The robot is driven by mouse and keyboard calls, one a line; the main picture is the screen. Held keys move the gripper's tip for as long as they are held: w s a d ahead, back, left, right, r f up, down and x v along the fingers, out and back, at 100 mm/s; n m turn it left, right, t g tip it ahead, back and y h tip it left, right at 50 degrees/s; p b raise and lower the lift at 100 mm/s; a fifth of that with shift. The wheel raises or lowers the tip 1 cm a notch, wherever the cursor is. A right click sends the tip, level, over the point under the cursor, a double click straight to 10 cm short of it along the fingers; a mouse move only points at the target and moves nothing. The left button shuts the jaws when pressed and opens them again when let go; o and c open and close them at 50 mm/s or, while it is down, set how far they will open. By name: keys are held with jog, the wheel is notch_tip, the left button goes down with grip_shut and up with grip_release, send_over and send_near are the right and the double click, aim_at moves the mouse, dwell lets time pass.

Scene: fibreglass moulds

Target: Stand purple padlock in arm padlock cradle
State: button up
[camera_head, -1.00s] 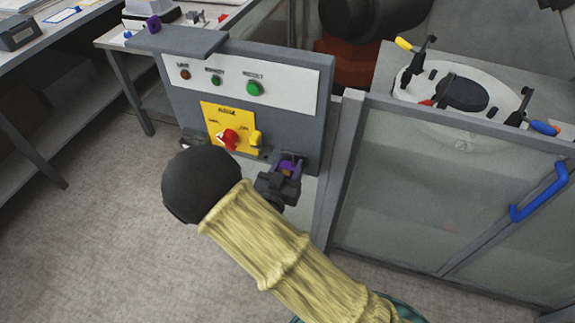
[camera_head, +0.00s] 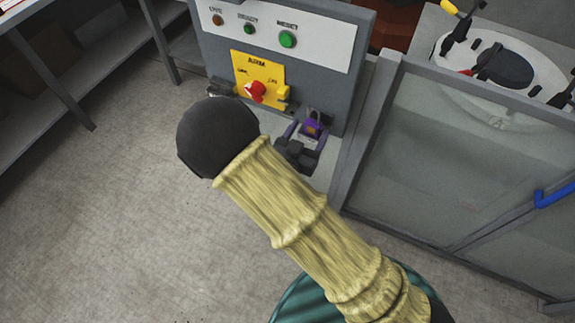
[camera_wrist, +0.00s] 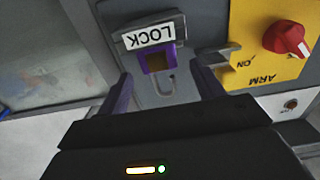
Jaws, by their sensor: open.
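The purple padlock (camera_head: 313,126) sits at the lower right of the grey control panel, in the cradle with the LOCK label. In the wrist view its purple body (camera_wrist: 158,60) is against the cradle (camera_wrist: 150,36), whose label reads upside down. The grey shackle extends on the side away from the label, so the padlock looks upright. My gripper (camera_head: 307,137) is open in front of it. In the wrist view my gripper (camera_wrist: 163,82) has one finger on each side of the padlock, with gaps showing. The padlock's seating depth cannot be told.
The yellow ARM plate (camera_head: 258,75) with its red knob (camera_head: 256,92) is left of the cradle. A glazed fence panel (camera_head: 450,150) stands close at right. A white mould (camera_head: 505,70) with clamps lies behind it. The floor (camera_head: 120,220) at left is clear.

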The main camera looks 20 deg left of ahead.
jog(key=s+a, duration=0.1)
jog(key=s, duration=1.2)
jog(key=shift+s, duration=0.3)
dwell(0.3)
